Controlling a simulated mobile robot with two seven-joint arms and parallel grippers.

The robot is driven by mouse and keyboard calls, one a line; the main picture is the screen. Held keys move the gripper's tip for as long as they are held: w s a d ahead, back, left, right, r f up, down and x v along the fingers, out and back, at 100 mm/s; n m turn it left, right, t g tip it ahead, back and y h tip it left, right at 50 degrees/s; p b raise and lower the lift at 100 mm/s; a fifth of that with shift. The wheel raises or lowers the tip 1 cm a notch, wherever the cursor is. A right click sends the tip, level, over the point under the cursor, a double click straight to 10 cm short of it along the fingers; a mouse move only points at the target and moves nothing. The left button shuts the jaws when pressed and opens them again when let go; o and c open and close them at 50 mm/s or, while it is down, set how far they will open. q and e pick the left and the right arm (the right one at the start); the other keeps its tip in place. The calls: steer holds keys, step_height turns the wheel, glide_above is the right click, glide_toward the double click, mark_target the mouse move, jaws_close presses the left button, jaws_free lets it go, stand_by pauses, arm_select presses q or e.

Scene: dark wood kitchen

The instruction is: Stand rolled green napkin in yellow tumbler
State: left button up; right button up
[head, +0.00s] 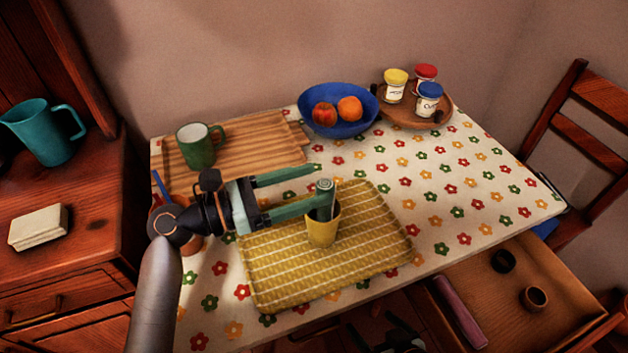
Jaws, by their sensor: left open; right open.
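The rolled green napkin (325,187) stands nearly upright in the yellow tumbler (322,233), its coiled top end above the rim and its lower part hidden inside. The tumbler stands upright on the yellow woven tray (380,236). My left gripper (322,184) is open, reaching in from the left, with its lower green finger right at the napkin just above the tumbler rim. I cannot tell whether that finger touches the napkin. My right gripper (396,322) is open, low and dark at the bottom edge, in front of the table and away from the tumbler.
A green mug (198,146) stands on a striped wooden board (255,140) behind my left gripper. A blue fruit bowl (340,126) and a round wooden tray of jars (413,116) are at the back. An open drawer (560,283) sits front right. The flowered cloth right of the woven tray is clear.

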arm_select(q)
steer(key=v, duration=1.1)
steer(key=shift+d, duration=0.1)
stand_by(0.5)
